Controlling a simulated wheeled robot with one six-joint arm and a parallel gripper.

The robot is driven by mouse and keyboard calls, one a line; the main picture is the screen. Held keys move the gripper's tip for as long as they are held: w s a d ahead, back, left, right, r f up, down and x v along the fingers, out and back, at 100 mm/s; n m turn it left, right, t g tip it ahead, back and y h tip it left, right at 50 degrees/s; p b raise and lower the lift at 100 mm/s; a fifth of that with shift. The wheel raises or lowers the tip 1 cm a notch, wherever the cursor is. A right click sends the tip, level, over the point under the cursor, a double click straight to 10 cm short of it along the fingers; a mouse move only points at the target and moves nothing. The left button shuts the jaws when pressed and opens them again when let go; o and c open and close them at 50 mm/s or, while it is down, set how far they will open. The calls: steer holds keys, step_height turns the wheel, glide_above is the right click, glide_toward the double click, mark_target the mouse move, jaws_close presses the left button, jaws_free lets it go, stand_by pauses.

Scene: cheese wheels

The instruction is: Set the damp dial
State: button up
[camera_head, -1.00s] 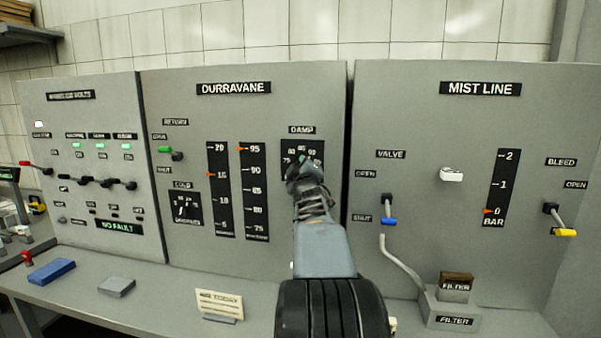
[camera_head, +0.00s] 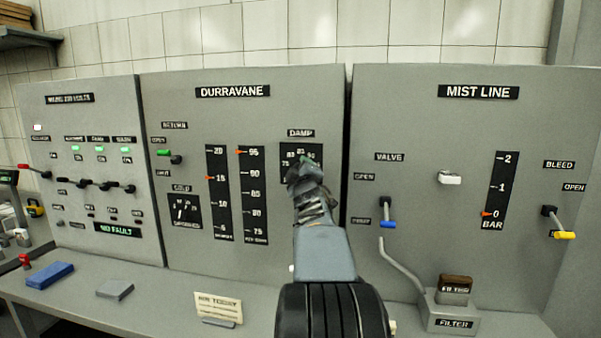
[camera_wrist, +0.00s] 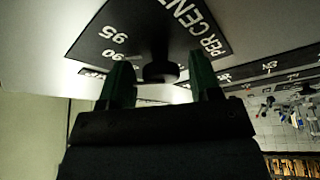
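The DAMP dial (camera_head: 287,172) is a black square plate with white numbers on the DURRAVANE panel, under the label DAMP (camera_head: 301,133). My arm and gripper (camera_head: 304,172) cover its middle and lower part in the head view. In the wrist view the dial plate (camera_wrist: 105,45) shows 95, 90 and PER CENT. Its dark round knob (camera_wrist: 158,72) stands between the two green fingers of my gripper (camera_wrist: 161,82). Gaps show on both sides of the knob, so the fingers look open and apart from it. The knob's pointer setting is not visible.
Left of the dial are two vertical gauges (camera_head: 234,195) with orange pointers and a smaller COLD dial (camera_head: 185,210). The MIST LINE panel (camera_head: 430,120) is at right, with a blue-handled valve lever (camera_head: 389,224). A card (camera_head: 218,308) stands on the ledge below.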

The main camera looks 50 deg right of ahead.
steer(key=shift+o, duration=0.2)
steer(key=b+v, duration=0.3)
steer(key=v, duration=1)
steer(key=shift+s+a, duration=0.25)
steer(key=shift+a, duration=0.1)
